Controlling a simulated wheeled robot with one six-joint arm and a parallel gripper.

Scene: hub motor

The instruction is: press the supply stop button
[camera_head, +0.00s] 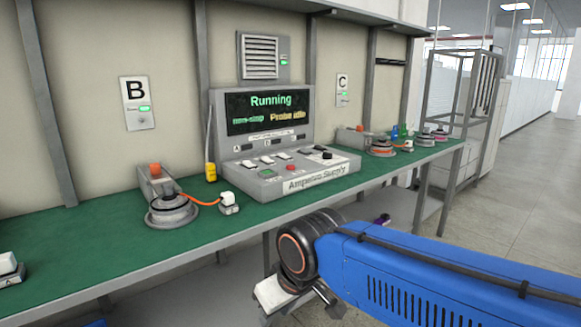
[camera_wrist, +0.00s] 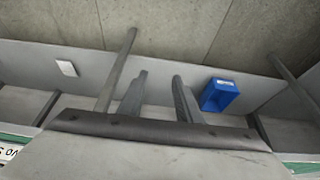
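The Ampatvo Supply console (camera_head: 325,182) stands on the green bench against the wall. Its screen (camera_head: 268,110) reads "Running", "non-stop" and "Probe idle". Its sloping panel carries several white switches, a dark knob (camera_head: 327,155) and a small red button (camera_head: 291,168); the labels by the buttons are too small to read. My gripper (camera_wrist: 160,76) is open and empty in the wrist view, its two grey fingers apart. In the head view my arm reaches in from the right, with its wrist in front of and below the bench edge, clear of the console.
The green bench top (camera_head: 100,232) holds a round motor (camera_head: 171,210) with an orange cable left of the console and several more to its right. A blue bin (camera_wrist: 219,94) shows on a shelf below. The floor (camera_head: 510,180) at right is clear.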

